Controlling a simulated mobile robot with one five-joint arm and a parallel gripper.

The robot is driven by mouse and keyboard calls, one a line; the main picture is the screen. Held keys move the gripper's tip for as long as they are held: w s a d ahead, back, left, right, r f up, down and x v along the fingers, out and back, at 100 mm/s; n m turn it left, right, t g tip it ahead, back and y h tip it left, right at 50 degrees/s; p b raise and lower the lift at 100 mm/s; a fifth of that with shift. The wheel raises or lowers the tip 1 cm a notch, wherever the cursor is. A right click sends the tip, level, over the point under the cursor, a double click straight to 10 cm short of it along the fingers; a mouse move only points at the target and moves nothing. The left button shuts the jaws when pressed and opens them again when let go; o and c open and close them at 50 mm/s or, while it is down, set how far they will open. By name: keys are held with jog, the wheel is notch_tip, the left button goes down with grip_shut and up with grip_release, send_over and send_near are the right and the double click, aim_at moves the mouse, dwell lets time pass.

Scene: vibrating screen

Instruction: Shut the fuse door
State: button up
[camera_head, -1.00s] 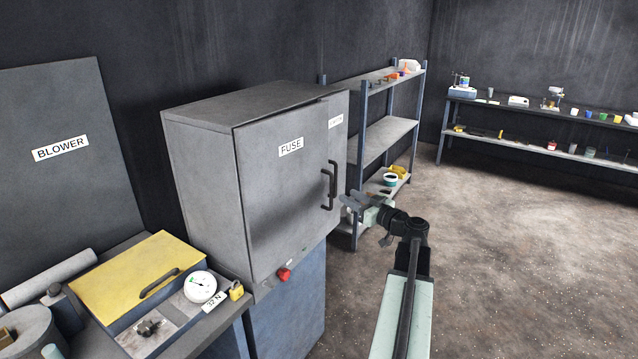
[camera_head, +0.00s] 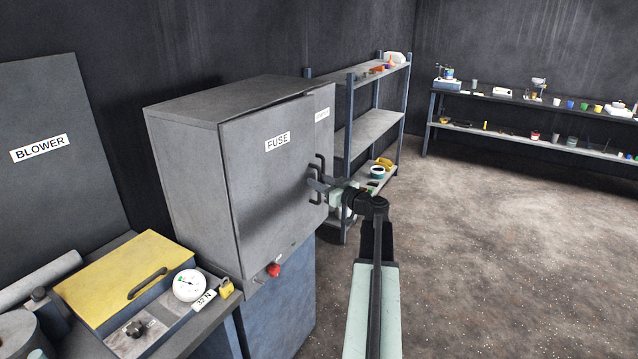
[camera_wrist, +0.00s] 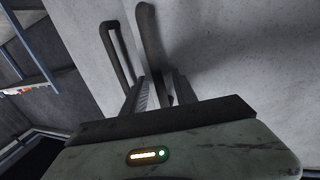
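The grey fuse door (camera_head: 270,180), labelled FUSE, stands slightly ajar on the cabinet (camera_head: 180,170); its right edge sits proud of the front. Its dark bar handle (camera_head: 311,188) is near that edge, beside a second handle on the narrower panel (camera_head: 324,125) to the right. My gripper (camera_head: 322,185) is at the handles. In the wrist view, the fuse door's handle (camera_wrist: 149,35) runs down between my two fingers (camera_wrist: 160,92), which look apart, with a gap around the bar. The other handle (camera_wrist: 116,50) is left of them. Contact with the bar cannot be told.
A red knob (camera_head: 273,270) sits below the door. A bench with a yellow-lidded box (camera_head: 125,275) and a gauge (camera_head: 189,286) is at the lower left. A shelf rack (camera_head: 370,130) stands just right of the cabinet. The floor at right is clear.

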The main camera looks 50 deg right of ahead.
grip_shut()
dwell(1.3)
